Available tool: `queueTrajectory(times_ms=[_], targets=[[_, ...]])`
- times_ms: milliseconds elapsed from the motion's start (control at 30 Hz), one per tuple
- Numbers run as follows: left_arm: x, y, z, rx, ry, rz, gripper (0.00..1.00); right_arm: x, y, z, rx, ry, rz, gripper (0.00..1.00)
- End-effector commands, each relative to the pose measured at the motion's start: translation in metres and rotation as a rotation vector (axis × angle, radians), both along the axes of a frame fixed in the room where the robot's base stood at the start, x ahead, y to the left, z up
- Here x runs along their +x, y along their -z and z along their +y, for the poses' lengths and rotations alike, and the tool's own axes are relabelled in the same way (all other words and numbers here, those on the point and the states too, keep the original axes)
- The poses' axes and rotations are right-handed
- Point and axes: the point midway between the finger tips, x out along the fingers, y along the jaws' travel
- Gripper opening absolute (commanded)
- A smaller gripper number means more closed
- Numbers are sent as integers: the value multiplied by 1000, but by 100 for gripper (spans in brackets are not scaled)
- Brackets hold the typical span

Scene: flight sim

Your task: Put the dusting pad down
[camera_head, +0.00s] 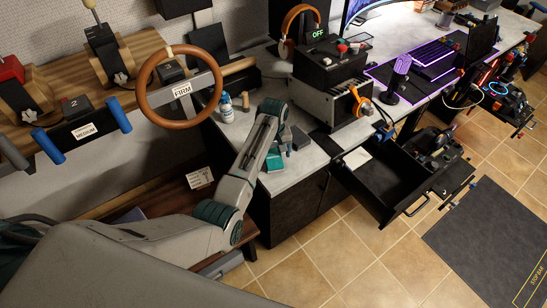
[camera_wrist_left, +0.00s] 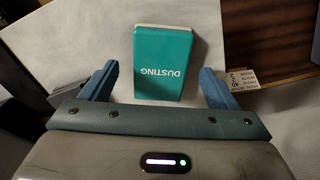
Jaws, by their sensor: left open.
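The dusting pad (camera_wrist_left: 162,62), a teal block with a pale edge and the word DUSTING, lies flat on the light grey desk top in the left wrist view. It also shows as a small teal block (camera_head: 275,161) beside my left forearm in the head view. My left gripper (camera_wrist_left: 159,80) is open, its two blue fingers standing apart on either side of the pad with clear gaps. The wrist partly hides the fingers in the head view. My right gripper is not in view.
An open black drawer (camera_head: 386,178) juts out to the right of the pad. A black control box (camera_head: 328,66) and a blue-white bottle (camera_head: 226,107) stand on the desk. A steering wheel (camera_head: 183,86) rises at left. The desk's front edge is close to the pad.

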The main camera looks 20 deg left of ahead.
Motion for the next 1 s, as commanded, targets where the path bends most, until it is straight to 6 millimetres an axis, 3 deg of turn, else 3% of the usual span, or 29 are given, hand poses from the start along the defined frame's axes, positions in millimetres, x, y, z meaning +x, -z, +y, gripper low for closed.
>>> queueTrajectory(times_ms=[167, 400, 633, 700, 1000], targets=[[0, 18, 0, 0, 0, 1, 82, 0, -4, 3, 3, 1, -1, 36], [0, 20, 0, 0, 0, -2, 82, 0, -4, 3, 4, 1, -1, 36], [0, 20, 0, 0, 0, -1, 37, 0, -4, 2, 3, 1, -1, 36], [0, 20, 0, 0, 0, -2, 30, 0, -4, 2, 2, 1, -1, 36], [0, 17, 1, 0, 0, -2, 30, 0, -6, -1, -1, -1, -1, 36]])
